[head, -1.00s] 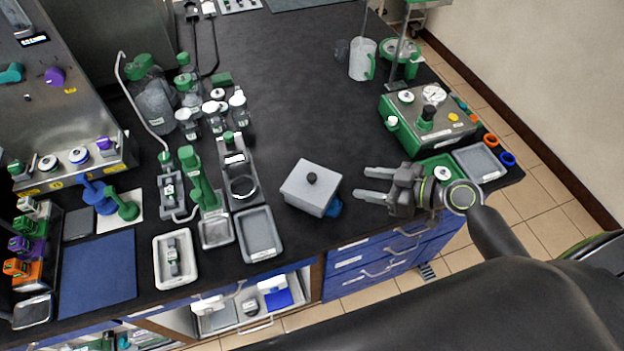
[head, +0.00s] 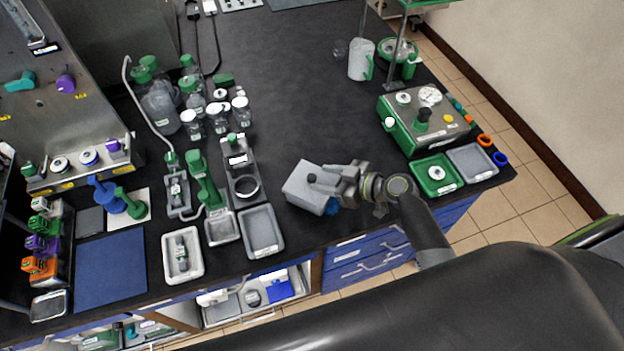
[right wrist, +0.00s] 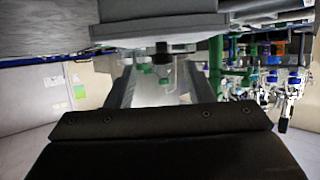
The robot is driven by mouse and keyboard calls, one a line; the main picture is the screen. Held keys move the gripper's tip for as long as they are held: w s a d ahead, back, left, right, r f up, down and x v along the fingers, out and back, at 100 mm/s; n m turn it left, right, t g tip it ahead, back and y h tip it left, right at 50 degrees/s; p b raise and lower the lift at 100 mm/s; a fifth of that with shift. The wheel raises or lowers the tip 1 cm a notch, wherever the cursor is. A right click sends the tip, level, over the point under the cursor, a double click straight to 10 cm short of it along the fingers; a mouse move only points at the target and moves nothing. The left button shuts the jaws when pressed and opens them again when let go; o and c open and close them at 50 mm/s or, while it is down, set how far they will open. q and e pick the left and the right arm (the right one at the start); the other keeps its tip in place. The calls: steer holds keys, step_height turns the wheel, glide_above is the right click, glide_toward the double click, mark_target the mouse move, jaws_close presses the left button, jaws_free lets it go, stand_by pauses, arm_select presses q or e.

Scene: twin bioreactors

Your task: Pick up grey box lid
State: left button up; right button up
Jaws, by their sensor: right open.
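The grey box lid (head: 299,190) tops a grey box near the table's front edge and has a small dark round knob (head: 312,178). My right gripper (head: 328,176) is open at the knob, reaching in from the right just above the lid. In the right wrist view, which looks upside down, the lid (right wrist: 165,30) spans the top and the dark knob (right wrist: 175,47) shows between the two spread fingers (right wrist: 160,85). I cannot tell whether the fingers touch the knob. The gripper hides the lid's right part. My left gripper is not in view.
A grey tray (head: 277,245) and a stand with a ring (head: 258,190) are left of the box. A blue item (head: 332,206) shows at its lower right. A green-and-steel device (head: 402,135) stands at right. Table behind the box is clear.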

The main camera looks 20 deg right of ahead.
mark_target(312, 177)
steer(key=p+x, duration=0.1)
steer(key=x, duration=0.2)
steer(key=shift+s+a+r+p, duration=0.1)
steer(key=shift+a+r+p, duration=0.05)
steer(key=shift+p, duration=0.15)
steer(key=shift+x, duration=0.8)
steer(key=shift+s, duration=0.1)
jaws_close()
